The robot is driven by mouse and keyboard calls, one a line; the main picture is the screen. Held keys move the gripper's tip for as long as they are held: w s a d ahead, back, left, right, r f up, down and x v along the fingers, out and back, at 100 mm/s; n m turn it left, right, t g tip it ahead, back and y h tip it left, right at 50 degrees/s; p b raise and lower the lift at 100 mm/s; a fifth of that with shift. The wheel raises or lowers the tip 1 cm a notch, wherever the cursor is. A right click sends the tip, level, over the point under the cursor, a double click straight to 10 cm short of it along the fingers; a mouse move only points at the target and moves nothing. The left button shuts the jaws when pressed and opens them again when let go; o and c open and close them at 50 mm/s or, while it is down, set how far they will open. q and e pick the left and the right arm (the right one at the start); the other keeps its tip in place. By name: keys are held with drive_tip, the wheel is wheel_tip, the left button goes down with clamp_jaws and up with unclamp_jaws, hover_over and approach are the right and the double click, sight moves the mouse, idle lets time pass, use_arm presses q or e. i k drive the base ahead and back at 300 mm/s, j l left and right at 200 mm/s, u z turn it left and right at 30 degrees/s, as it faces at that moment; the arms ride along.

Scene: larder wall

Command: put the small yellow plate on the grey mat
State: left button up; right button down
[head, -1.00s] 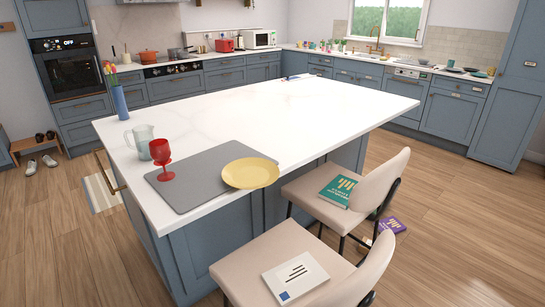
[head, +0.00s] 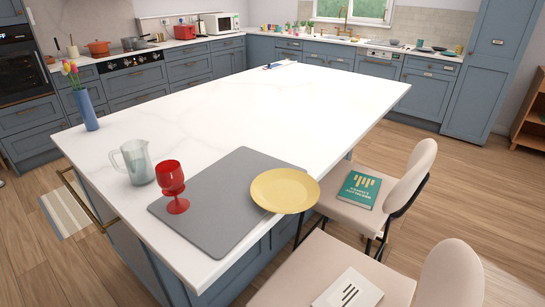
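The small yellow plate (head: 285,190) is on the near right part of the white island top. It overlaps the right part of the grey mat (head: 216,208) and reaches out past the island's near edge. I cannot tell from this view whether it lies flat on the mat. A red goblet (head: 172,185) stands upright on the mat's left part. Neither of my grippers shows in the head view.
A glass jug (head: 138,162) stands left of the goblet, and a blue vase (head: 86,110) of flowers is at the island's left end. Two chairs stand along the near right side, with a green book (head: 359,190) on one seat. The island top's middle is clear.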

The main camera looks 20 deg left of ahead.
sight(249, 176)
drive_tip(key=j+z, duration=0.5)
drive_tip(key=j, duration=1.7)
